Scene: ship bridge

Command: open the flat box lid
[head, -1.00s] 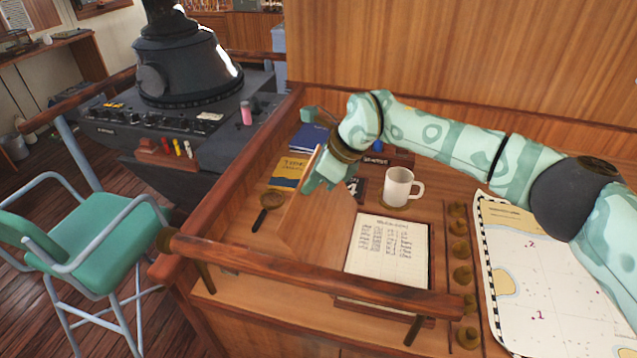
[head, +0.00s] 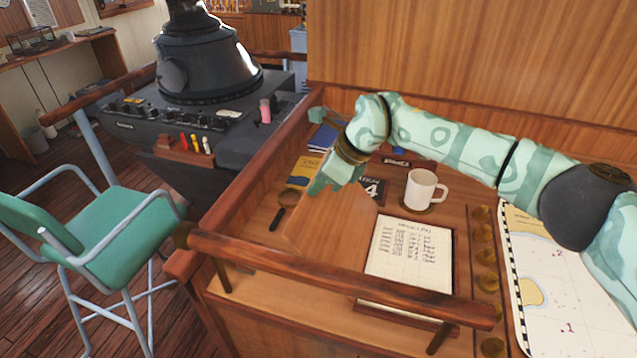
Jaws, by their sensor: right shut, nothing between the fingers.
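The flat box lid (head: 338,218) is a plain wooden panel on the chart desk, left of the open logbook. It looks raised at a tilt, though its exact angle and the box beneath it are hard to make out. My right gripper (head: 322,184) is shut and empty at the upper left edge of the lid, close against it or touching. The gripper and wrist hide part of that edge. My left gripper is not in view.
A wooden rail (head: 340,279) crosses the front. A chart (head: 545,285) covers the right side.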

